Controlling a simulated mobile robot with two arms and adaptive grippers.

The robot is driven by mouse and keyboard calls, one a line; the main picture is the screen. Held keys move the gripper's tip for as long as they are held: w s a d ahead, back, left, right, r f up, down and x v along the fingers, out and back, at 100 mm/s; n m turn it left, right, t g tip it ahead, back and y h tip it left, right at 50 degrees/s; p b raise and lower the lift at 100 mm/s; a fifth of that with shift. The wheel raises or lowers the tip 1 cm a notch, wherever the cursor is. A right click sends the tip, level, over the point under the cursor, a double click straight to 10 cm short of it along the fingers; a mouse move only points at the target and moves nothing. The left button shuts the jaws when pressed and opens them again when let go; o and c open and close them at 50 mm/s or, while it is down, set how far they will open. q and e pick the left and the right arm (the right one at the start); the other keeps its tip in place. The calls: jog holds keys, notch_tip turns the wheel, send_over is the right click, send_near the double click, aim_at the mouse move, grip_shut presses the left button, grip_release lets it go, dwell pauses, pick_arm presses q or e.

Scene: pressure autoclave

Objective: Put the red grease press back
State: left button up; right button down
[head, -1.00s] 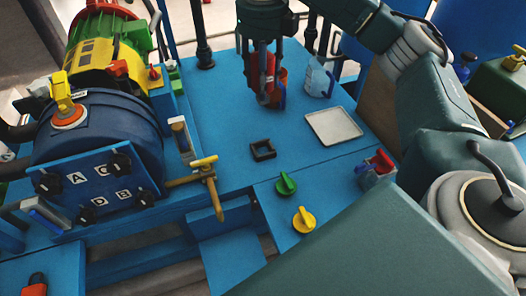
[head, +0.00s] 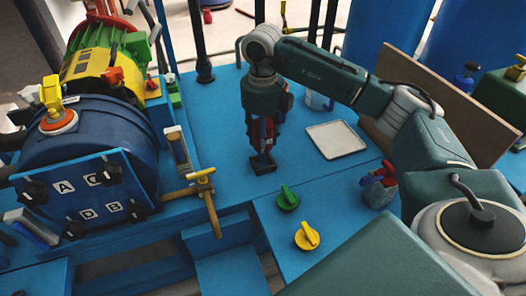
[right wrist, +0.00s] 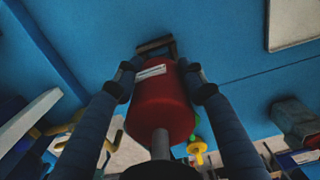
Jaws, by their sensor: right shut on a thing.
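My right gripper (head: 263,148) is shut on the red grease press (right wrist: 163,108) and holds it upright. In the head view only strips of the red body show between the fingers. The small black square holder (head: 263,165) on the blue bench is directly under the fingertips. In the right wrist view the press lies between both fingers, and part of the black holder (right wrist: 155,46) shows just beyond its far end. I cannot tell whether the press's lower end is inside the holder or just above it. My left gripper is not in view.
A white tray (head: 336,140) and a partly hidden jug (head: 318,101) are right of the gripper. Green (head: 287,197) and yellow (head: 307,236) knobs are in front. Bench around the holder is clear.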

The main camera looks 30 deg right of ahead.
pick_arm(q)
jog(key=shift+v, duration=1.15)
pick_arm(e)
jog(key=shift+f, duration=1.8)
pick_arm(q)
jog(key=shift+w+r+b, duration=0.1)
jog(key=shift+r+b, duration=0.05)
jog(key=shift+b, duration=0.15)
pick_arm(e)
jog(key=shift+f, duration=0.15)
jog(key=c, duration=1)
grip_release()
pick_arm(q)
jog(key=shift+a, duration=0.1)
pick_arm(e)
jog(key=shift+r, duration=0.25)
pick_arm(q)
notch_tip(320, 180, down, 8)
jog(key=p, duration=0.2)
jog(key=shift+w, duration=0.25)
pick_arm(e)
notch_tip(320, 180, up, 12)
jog(key=shift+f, duration=0.1)
